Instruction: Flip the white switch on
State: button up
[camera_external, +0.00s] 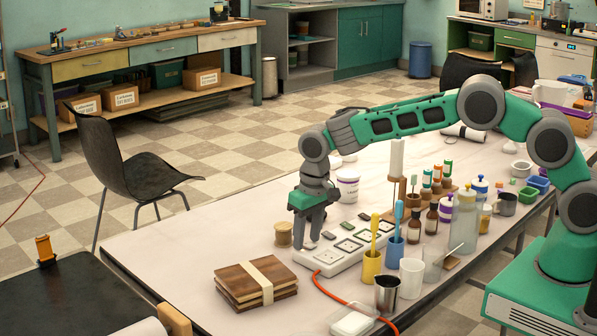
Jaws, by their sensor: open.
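Which part is the white switch is too small to tell; none clearly reads as on or off. My gripper (311,238) points down over the strip's left end, fingers apart and empty. Its fingertips are at or just above the strip, and contact cannot be told. The fingers partly cover that end.
A strapped wooden stack (255,283) and a small wooden spool (284,233) sit left of the strip. A yellow cup (371,267), a blue cup (395,252), a white tub (347,186) and several bottles crowd its right and back. The table's left part is clear.

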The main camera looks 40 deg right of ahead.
aim_at(310, 245)
notch_tip(310, 245, up, 8)
jog(key=s, duration=0.1)
jog(key=shift+f+b, duration=0.15)
jog(key=shift+b, duration=0.15)
dwell(0.3)
jog(key=s+d+r+t+p, duration=0.1)
jog(key=s+d+r, duration=0.5)
jog(key=s+d, duration=0.15)
jog(key=s+d+r+p, duration=0.1)
jog(key=s+d+r, duration=0.45)
jog(key=d, duration=0.35)
jog(key=s+d+f, duration=0.1)
jog(key=s+d, duration=0.2)
jog(key=s, duration=0.4)
jog(key=s+d+f, duration=0.2)
jog(key=s+d, duration=0.2)
jog(key=s, duration=0.4)
jog(key=shift+d+f+t, duration=0.15)
jog(key=shift+f+t, duration=0.15)
